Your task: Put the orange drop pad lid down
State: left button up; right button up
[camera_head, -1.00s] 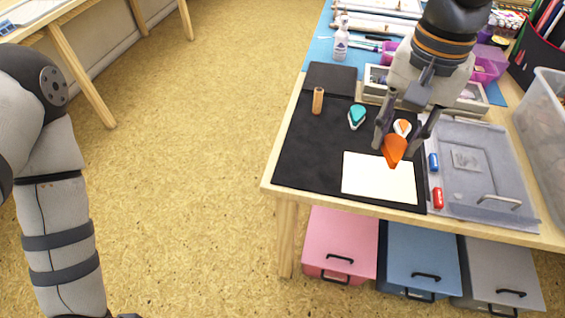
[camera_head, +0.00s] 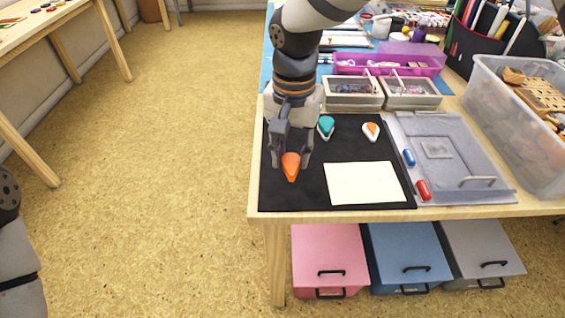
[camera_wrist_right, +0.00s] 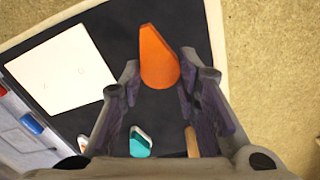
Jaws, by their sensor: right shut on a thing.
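The orange drop pad lid (camera_head: 291,167) is a plain orange teardrop with its point toward the front of the table. My right gripper (camera_head: 290,163) is shut on it over the left part of the black mat (camera_head: 290,199). In the right wrist view the lid (camera_wrist_right: 158,56) shows between the two fingers (camera_wrist_right: 159,76). I cannot tell whether it touches the mat. The open orange pad (camera_head: 371,131), white-rimmed, lies on the mat at the back right. My left gripper is out of view; only part of that arm shows at the left edge.
A teal drop pad (camera_head: 326,127) lies behind and right of the gripper. A white sheet (camera_head: 364,183) lies to the right. A wooden stamp (camera_wrist_right: 192,142) shows in the right wrist view. A grey plastic case (camera_head: 440,190) with blue and red pieces stands further right.

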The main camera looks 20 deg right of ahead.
aim_at(286, 155)
jog(key=shift+w+a+f, duration=0.15)
jog(key=shift+w+f, duration=0.1)
jog(key=shift+f, duration=0.1)
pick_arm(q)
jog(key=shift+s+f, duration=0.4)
pick_arm(e)
jog(key=shift+w+a+f, duration=0.15)
jog(key=shift+w+f, duration=0.05)
jog(key=shift+f, duration=0.7)
jog(key=shift+w+a+f, duration=0.1)
jog(key=shift+w+f, duration=0.05)
jog(key=shift+f, duration=0.7)
jog(key=shift+f, duration=0.15)
jog(key=o, duration=0.7)
notch_tip(286, 155, up, 12)
jog(key=shift+r+p, duration=0.15)
jog(key=shift+p, duration=0.15)
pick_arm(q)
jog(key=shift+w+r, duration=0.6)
